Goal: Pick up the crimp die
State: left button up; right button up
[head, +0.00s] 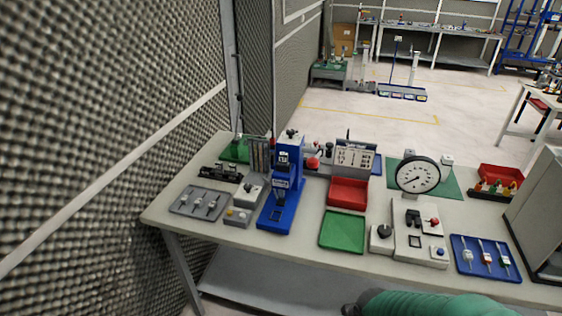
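I cannot pick out the crimp die for certain at this size. A blue bench press (284,185) stands on the left half of the workbench, with a dark opening in its base. A low black device (220,172) lies at the bench's back left and a grey tray (199,203) with several small pale-tipped parts is in front of it. A blue tray (485,257) with several similar parts lies at the front right. A green arm part of mine crosses the bottom edge, with a dark end at its left. Neither gripper's fingers show.
The workbench (310,242) also bears a red tray (347,193), a green tray (342,231), a dial gauge (418,175), a grey control box (420,232) and a grey cabinet (540,215) at right. A foam wall (90,120) stands close on the left. Open floor lies behind.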

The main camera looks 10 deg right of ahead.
aim_at(283, 157)
jog(key=i+j+z, duration=0.2)
jog(key=z, duration=0.25)
jog(key=i+j+z, duration=0.25)
jog(key=z, duration=0.25)
